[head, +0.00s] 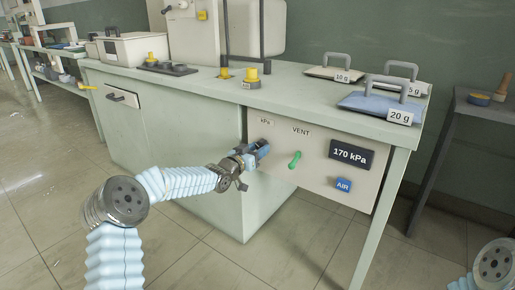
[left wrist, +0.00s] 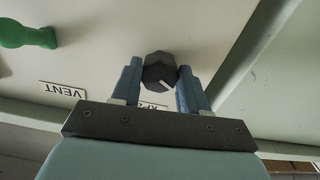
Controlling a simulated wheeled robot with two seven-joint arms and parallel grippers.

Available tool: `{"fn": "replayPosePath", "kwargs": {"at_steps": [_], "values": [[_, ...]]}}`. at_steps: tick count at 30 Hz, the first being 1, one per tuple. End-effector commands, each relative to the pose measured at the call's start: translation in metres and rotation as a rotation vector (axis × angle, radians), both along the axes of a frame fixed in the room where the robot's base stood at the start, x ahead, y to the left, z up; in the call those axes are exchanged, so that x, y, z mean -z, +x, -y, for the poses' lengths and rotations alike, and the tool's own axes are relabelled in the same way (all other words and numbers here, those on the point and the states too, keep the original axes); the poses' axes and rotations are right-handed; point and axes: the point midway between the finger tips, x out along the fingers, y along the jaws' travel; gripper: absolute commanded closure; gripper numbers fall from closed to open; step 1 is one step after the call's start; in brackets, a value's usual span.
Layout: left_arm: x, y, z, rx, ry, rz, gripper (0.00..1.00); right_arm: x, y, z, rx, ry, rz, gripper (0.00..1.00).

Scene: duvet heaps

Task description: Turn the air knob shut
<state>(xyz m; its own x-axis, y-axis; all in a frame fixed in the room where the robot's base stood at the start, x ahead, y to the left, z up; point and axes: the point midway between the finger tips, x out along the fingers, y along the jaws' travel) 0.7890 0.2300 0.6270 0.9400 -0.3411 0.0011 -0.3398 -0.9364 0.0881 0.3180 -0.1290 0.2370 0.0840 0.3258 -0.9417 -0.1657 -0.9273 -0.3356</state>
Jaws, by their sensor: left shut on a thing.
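My left gripper (head: 262,148) is at the front panel (head: 315,180) of the bench, shut on a dark faceted knob. In the left wrist view the knob (left wrist: 160,72) sits between the two blue fingers of the left gripper (left wrist: 159,68), with a white pointer line on its face toward the lower right. A kPa label (head: 265,121) is above the knob on the panel. The gripper hides most of the knob in the head view. A blue block marked AIR (head: 343,184) is at the panel's lower right. My right gripper is out of view.
A green VENT lever (head: 295,160) stands out just right of my left gripper; it also shows in the left wrist view (left wrist: 28,34). A display (head: 351,154) reads 170 kPa. Handled weights, including a blue 20 g one (head: 378,104), rest on the bench top (head: 300,101).

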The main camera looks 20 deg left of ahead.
Motion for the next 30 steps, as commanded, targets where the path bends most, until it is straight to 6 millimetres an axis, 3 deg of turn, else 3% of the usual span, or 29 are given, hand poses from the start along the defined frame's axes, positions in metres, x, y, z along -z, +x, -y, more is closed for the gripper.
{"fn": "replayPosePath", "kwargs": {"at_steps": [14,30], "values": [[0.005,-0.001,0.000,-0.002,-0.423,-0.163,0.87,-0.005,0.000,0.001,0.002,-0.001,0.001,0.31],[0.005,-0.001,0.002,-0.002,-0.839,-0.314,0.87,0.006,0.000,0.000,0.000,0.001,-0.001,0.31]]}}
